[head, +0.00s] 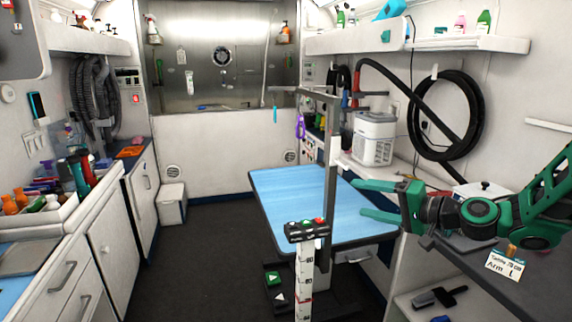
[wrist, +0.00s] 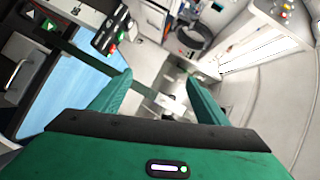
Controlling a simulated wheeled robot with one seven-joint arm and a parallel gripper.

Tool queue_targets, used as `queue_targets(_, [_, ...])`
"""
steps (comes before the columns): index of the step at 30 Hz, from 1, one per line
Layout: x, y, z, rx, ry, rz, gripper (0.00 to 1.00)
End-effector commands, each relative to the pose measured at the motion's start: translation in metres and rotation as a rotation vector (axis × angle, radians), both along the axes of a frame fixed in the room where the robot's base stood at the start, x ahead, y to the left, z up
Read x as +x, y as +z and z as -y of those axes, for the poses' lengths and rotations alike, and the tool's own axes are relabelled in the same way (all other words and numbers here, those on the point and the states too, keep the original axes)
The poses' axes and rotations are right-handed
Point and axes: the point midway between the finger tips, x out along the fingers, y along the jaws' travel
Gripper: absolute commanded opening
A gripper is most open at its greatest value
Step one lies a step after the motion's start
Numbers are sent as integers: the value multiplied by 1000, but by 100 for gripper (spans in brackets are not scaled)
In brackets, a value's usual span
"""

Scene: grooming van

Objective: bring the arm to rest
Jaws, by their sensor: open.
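My gripper (head: 372,201) is green and shows at the right of the head view, at the end of my arm, which reaches in from the right edge. Its two fingers point left and stand apart with nothing between them. In the head view the fingers overlap the right part of the blue grooming table (head: 290,195); I cannot tell the height between them. In the wrist view both fingers (wrist: 152,98) are spread, with a blurred pale background between them, and the blue table top (wrist: 75,90) lies to the left.
A post with a button box (head: 307,230) stands before the table. A dark counter (head: 470,262) with a small label card (head: 505,265) lies below my arm. A white appliance (head: 374,138) and a coiled black hose (head: 447,115) are behind. The dark floor (head: 215,240) at left is clear.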

Motion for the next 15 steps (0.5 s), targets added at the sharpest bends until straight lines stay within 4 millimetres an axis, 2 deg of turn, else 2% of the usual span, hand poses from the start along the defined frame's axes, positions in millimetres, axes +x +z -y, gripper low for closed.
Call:
queue_targets(4, [-24, -30, 1, -202, 41, -62, 69])
queue_targets(7, [-50, -57, 15, -380, 67, -137, 69])
queue_targets(12, [-108, -90, 63, -662, 77, -308, 69])
queue_targets(15, [-148, -99, 96, -790, 65, -425, 69])
